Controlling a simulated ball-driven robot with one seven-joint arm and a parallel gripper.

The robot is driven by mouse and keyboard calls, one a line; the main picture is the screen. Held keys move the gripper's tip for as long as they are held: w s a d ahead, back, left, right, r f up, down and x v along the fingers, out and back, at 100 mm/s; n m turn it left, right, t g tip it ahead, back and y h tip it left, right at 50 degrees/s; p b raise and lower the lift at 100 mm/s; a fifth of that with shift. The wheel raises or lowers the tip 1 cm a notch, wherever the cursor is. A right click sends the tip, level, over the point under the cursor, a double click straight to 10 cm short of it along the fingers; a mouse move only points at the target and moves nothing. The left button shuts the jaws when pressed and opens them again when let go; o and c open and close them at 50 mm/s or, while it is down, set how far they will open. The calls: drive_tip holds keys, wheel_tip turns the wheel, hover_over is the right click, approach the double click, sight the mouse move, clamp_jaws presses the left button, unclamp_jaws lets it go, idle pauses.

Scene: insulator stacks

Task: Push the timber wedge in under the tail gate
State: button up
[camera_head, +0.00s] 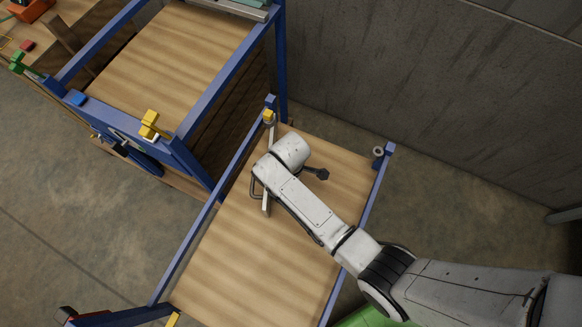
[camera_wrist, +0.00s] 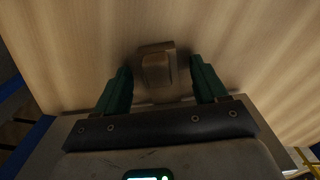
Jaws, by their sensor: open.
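A brown block (camera_wrist: 157,68), which looks like the timber wedge, is in the wrist view against a pale wood-grained surface. My gripper (camera_wrist: 160,72) is open, with one green finger on each side of the block. Gaps show between block and fingers; I cannot tell whether the fingers touch the wood surface. In the head view, a wood-topped panel (camera_head: 240,255) with blue rails, apparently the tail gate, lies under my arm. My wrist is over its upper left part. The arm hides the fingers and the block there, and the panel's underside cannot be seen.
A blue-framed cart (camera_head: 160,60) with a wooden deck stands at the upper left, with yellow clamps (camera_head: 149,124) at its corner. A grey concrete wall (camera_head: 440,90) runs along the upper right. Bare floor (camera_head: 70,220) is free at the lower left.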

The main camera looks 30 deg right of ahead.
wheel_tip(320, 180, up, 11)
drive_tip(key=p, duration=0.1)
idle(0.6)
drive_tip(key=shift+f, duration=0.15)
drive_tip(key=s+d+r+m, duration=0.3)
drive_tip(key=s+d+m, duration=0.3)
drive_tip(key=s, duration=0.3)
drive_tip(key=s+d+r+m+t, duration=0.1)
drive_tip(key=s+d+r+m, duration=0.3)
drive_tip(key=s, duration=0.6)
drive_tip(key=shift+s+d+r+m, duration=0.15)
drive_tip(key=shift+d+m, duration=0.95)
